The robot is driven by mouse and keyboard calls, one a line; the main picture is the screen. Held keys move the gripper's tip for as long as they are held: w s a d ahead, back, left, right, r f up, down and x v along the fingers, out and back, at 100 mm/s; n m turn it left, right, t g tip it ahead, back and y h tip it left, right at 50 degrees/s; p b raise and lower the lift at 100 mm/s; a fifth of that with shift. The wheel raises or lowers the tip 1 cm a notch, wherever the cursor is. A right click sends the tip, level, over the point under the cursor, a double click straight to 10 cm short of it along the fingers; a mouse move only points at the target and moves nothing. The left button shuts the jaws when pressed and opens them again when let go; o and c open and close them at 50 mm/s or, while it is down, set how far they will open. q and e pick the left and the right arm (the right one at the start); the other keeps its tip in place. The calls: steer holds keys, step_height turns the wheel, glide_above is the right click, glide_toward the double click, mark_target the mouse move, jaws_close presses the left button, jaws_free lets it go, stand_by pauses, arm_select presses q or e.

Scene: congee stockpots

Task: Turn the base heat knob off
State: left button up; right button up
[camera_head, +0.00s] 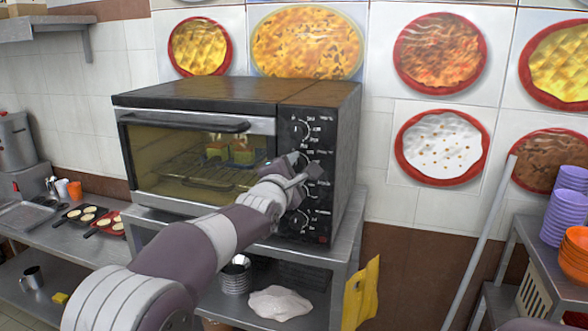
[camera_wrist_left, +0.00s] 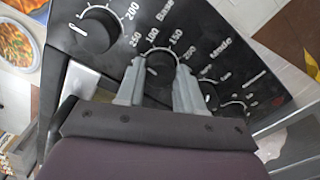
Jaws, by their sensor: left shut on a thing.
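The base heat knob (camera_wrist_left: 160,66) is a round dark knob on the toaster oven's black control panel (camera_head: 320,130). The word "Base" and a number scale are printed around it in the left wrist view. My left gripper (camera_head: 297,168) reaches the panel from the front. In the left wrist view its two grey fingers (camera_wrist_left: 159,82) stand one on each side of the base knob and are shut on it. The knob's lower part is hidden, and its pointer is too unclear to read. In the head view the gripper covers this knob. My right gripper is not in view.
Another knob (camera_wrist_left: 98,24) sits above the base knob, and the mode knob (camera_wrist_left: 210,96) is below it. The oven (camera_head: 190,150), with food inside behind its glass door, stands on a metal stand (camera_head: 345,245). Purple bowls (camera_head: 566,215) are at the right.

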arm_select(q)
steer(key=shift+n, duration=0.6)
steer(key=o, duration=1)
steer(key=shift+o, duration=0.2)
steer(key=shift+s, duration=0.15)
steer(key=b+v, duration=0.5)
steer(key=v, duration=0.7)
steer(key=shift+s, duration=0.15)
